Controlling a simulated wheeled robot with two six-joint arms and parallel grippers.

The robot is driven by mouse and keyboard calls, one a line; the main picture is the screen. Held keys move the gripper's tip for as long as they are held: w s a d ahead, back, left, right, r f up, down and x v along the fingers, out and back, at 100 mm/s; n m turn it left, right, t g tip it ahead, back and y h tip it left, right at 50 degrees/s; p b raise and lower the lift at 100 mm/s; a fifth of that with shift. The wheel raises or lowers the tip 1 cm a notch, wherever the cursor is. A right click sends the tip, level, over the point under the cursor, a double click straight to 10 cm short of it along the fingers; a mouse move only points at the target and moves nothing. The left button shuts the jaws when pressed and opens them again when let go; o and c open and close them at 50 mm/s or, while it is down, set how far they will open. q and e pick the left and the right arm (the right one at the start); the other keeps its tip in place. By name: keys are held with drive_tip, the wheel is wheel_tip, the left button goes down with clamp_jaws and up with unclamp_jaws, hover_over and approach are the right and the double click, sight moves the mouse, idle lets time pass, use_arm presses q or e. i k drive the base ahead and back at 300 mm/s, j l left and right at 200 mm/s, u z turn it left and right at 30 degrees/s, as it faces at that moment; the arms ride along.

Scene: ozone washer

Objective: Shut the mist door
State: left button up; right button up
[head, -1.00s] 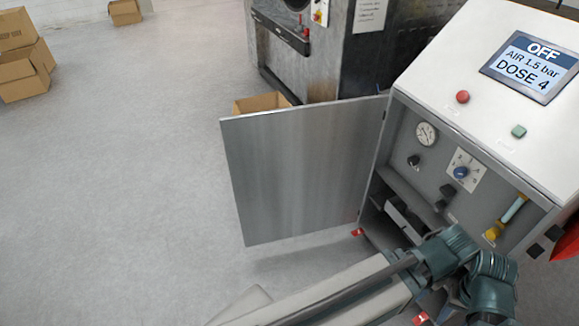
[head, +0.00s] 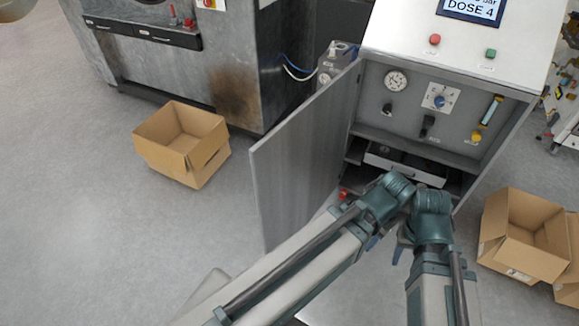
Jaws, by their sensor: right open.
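The mist door (head: 303,160), a plain grey metal panel, stands open at the left side of the white cabinet (head: 455,30), swung out towards me. The cabinet's inside shows a gauge, a blue knob, a yellow-ended tube and a drawer lower down. My right gripper (head: 388,243) is open, small and partly hidden below the arm joints, in front of the cabinet's bottom. It is to the right of the door and looks empty. I cannot tell whether any arm link touches the door. My left gripper does not show.
An open cardboard box (head: 183,143) stands on the floor left of the door. More boxes (head: 522,233) stand right of the cabinet. A large steel machine (head: 215,65) is behind.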

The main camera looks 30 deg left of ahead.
sight(296, 166)
drive_tip(key=j+z, duration=0.1)
drive_tip(key=j, duration=0.35)
drive_tip(key=k+j+z, duration=0.15)
drive_tip(key=j, duration=0.3)
drive_tip(key=j+z, duration=0.1)
drive_tip(key=j, duration=0.35)
drive_tip(key=k+j+z, duration=0.15)
drive_tip(key=j, duration=0.25)
drive_tip(key=k+j+z, duration=0.1)
drive_tip(key=j, duration=0.35)
drive_tip(key=k+j+z, duration=0.1)
drive_tip(key=j, duration=0.3)
drive_tip(key=j+z, duration=0.15)
drive_tip(key=j, duration=0.9)
drive_tip(key=k+l+z, duration=0.15)
drive_tip(key=i+j, duration=0.05)
